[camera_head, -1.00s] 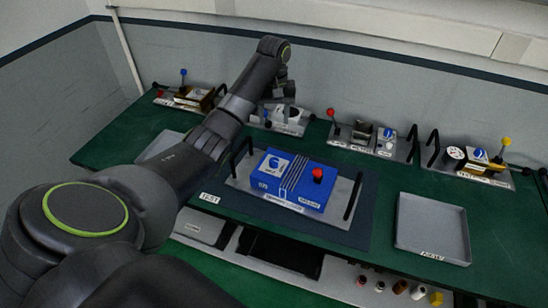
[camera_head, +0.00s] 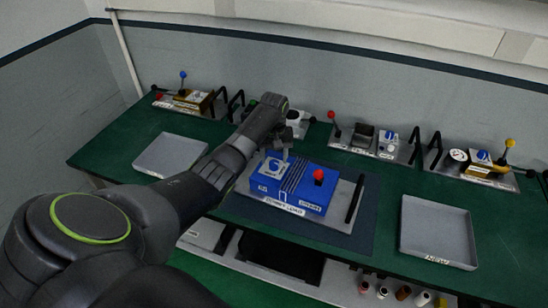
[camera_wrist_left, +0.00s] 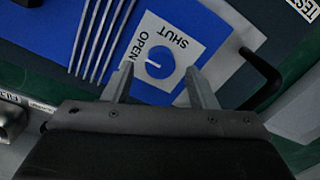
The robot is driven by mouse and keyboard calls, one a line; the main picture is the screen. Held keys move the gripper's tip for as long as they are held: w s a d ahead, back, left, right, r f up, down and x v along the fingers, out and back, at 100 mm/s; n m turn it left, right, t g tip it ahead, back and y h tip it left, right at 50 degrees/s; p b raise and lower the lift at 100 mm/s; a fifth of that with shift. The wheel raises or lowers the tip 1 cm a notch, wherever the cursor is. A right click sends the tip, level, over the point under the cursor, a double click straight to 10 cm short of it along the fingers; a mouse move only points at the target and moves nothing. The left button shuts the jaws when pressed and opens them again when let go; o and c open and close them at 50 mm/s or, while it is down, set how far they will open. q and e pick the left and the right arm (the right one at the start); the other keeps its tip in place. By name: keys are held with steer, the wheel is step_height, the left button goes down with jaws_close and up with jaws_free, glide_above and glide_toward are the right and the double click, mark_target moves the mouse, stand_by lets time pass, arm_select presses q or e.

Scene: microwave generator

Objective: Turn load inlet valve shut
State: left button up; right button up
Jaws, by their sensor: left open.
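The blue load box (camera_head: 300,192) stands on a grey tray on the dark mat, labelled like "DUMMY LOAD". Its inlet valve is a round blue knob on a white plate (camera_head: 259,170). In the left wrist view the knob (camera_wrist_left: 160,66) carries a white mark, with OPEN and SHUT printed beside it. My left gripper (camera_head: 275,158) is over the valve end of the box. Its open fingers (camera_wrist_left: 158,80) point at the knob, which shows between and just beyond the tips. I cannot tell the remaining height. My right gripper is not in view.
A red knob (camera_head: 319,175) stands on the box's right end. Black handles rise at the tray's ends, one (camera_wrist_left: 262,78) close to my fingers. Empty grey trays lie left (camera_head: 170,155) and right (camera_head: 437,232). Other modules (camera_head: 385,141) line the back of the green bench.

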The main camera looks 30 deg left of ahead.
arm_select(q)
steer(key=shift+f, duration=0.8)
steer(key=c, duration=1)
